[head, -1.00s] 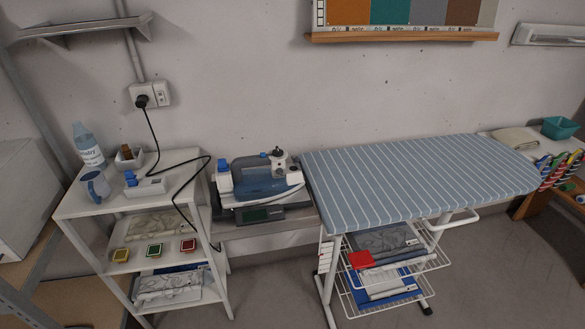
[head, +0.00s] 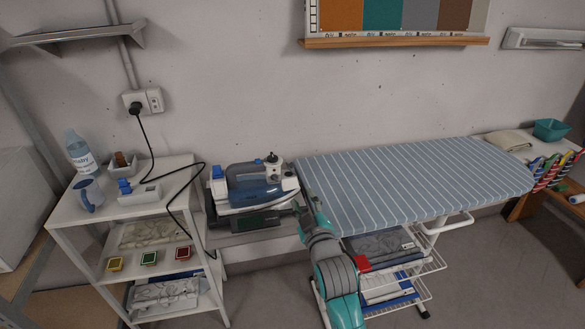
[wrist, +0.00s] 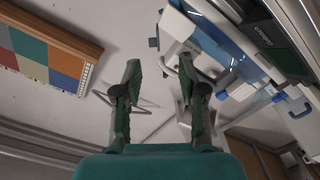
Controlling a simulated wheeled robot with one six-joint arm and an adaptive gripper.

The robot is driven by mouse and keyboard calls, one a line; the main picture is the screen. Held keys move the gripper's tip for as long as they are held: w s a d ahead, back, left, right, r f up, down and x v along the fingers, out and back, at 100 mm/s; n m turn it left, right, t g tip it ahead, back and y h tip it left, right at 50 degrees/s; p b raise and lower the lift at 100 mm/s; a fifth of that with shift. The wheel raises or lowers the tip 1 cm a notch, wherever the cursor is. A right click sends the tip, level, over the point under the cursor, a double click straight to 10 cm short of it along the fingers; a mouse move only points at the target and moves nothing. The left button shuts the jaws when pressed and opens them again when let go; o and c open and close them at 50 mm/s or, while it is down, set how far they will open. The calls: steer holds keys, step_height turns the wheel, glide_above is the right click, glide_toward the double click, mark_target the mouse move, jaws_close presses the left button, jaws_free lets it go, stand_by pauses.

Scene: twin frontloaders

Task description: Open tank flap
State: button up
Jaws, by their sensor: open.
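The blue, grey and white iron (head: 256,196) stands on a dark base with a green display (head: 262,222), left of the ironing board. A bright blue part (head: 217,173) shows at its left end. I cannot tell for sure which part is the tank flap. In the wrist view the iron unit (wrist: 245,68) shows tilted at the upper right. My gripper (wrist: 160,78) is open, with nothing between its two dark green fingers. The fingers are apart from the iron in the wrist view. In the head view my arm reaches up to the right of the iron; its fingers are hard to make out.
The striped ironing board (head: 420,185) is right of the iron. A black cord (head: 170,212) hangs between socket and shelf. The wall above the iron is clear.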

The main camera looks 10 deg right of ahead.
mark_target(292, 166)
steer(key=w, duration=0.4)
steer(key=w+r, duration=0.1)
steer(key=w, duration=0.3)
steer(key=w+r, duration=0.1)
steer(key=w, duration=0.3)
steer(key=shift+w+r, duration=0.1)
steer(key=shift+w, duration=0.3)
